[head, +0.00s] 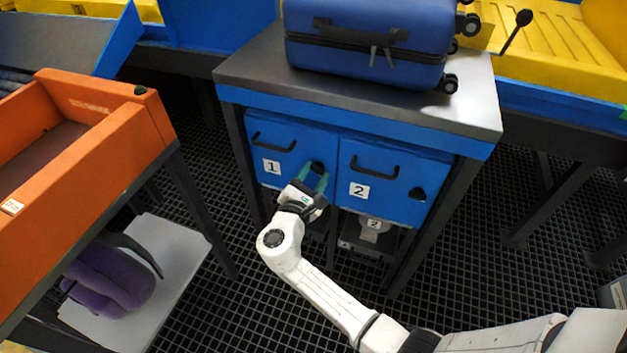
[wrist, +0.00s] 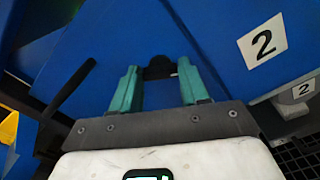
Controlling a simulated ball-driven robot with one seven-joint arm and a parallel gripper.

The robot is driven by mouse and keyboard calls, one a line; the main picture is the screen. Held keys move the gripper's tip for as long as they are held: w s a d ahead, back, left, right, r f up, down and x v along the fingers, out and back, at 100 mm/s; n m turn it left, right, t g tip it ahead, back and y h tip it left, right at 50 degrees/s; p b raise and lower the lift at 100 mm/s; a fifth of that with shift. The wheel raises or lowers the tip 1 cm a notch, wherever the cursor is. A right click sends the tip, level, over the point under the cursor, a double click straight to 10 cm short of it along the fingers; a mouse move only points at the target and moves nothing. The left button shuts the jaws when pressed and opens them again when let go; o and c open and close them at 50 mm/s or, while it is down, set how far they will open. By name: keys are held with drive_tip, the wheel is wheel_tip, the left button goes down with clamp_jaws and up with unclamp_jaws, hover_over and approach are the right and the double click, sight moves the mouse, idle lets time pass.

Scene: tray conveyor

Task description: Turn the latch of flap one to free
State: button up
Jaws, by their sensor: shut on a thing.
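Flap one is the blue panel (head: 276,150) at the left of the cabinet front, with a black handle and a white "1" label (head: 271,166). Its latch is a dark knob (head: 318,166) near the flap's right edge; it also shows in the wrist view as a dark knob (wrist: 158,68). My gripper (head: 315,178) reaches the latch from the front. In the wrist view the green fingers of my gripper (wrist: 159,82) stand on either side of the knob and are shut on it. The flap looks closed. The latch's exact angle is hard to tell.
Flap two (head: 390,185) with its own handle and dark latch (head: 417,193) is just to the right. A blue suitcase (head: 370,55) lies on the cabinet top (head: 255,70). An orange tray (head: 95,150) stands at the left. Dark grid floor (head: 215,285) is open in front.

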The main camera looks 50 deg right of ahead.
drive_tip(key=m+b, duration=0.1)
drive_tip(key=m, duration=0.1)
drive_tip(key=m+b, duration=0.4)
drive_tip(key=shift+f+m, duration=0.3)
drive_tip(key=shift+s+m+b, duration=0.1)
drive_tip(key=shift+m+b, duration=2.5)
drive_tip(key=shift+m, duration=0.1)
drive_tip(key=shift+r, duration=0.15)
drive_tip(key=o, duration=1.1)
drive_tip(key=shift+c, duration=0.2)
drive_tip(key=p+v, duration=0.2)
drive_tip(key=v, duration=0.8)
drive_tip(key=shift+a, duration=0.4)
drive_tip(key=shift+s, duration=0.1)
